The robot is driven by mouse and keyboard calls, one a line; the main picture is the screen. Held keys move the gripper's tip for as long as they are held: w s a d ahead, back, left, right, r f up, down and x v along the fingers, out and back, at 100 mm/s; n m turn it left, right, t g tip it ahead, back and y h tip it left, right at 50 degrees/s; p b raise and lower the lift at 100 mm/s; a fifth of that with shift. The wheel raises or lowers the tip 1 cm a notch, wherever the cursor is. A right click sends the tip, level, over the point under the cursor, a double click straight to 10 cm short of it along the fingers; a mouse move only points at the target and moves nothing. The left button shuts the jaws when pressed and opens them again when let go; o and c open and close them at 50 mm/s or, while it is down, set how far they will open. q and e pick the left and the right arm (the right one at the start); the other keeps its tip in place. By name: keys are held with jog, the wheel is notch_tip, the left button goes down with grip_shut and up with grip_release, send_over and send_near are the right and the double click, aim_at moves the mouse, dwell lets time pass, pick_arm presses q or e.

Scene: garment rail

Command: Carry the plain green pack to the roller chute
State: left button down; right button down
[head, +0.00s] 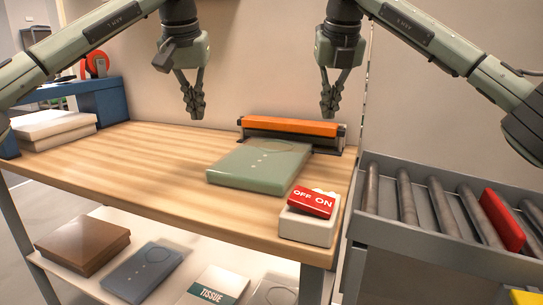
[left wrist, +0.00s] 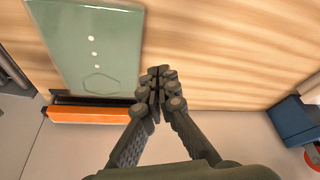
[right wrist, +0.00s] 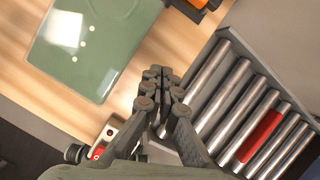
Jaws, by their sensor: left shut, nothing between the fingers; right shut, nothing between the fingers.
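The plain green pack (head: 258,167) lies flat on the wooden table, its far edge close to the orange-topped sealer bar. It also shows in the left wrist view (left wrist: 88,45) and the right wrist view (right wrist: 92,45). The roller chute (head: 420,195) stands right of the table, with metal rollers; it shows in the right wrist view (right wrist: 225,90). My left gripper (head: 197,112) is shut and empty, above the table and left of the pack. My right gripper (head: 327,112) is shut and empty, above the sealer's right end. Neither touches the pack.
The orange-topped sealer bar (head: 290,127) runs along the table's back. A white box with a red OFF/ON switch (head: 312,202) sits at the front right corner. A red plate (head: 502,220) stands among the rollers. White packs (head: 52,125) lie far left. The table's left-middle is clear.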

pick_arm(q)
jog(key=shift+s+a+r, duration=0.1)
jog(key=shift+s, duration=0.1)
pick_arm(e)
jog(key=shift+s+a+r, duration=0.1)
jog(key=shift+s+a, duration=0.05)
jog(key=shift+s, duration=0.05)
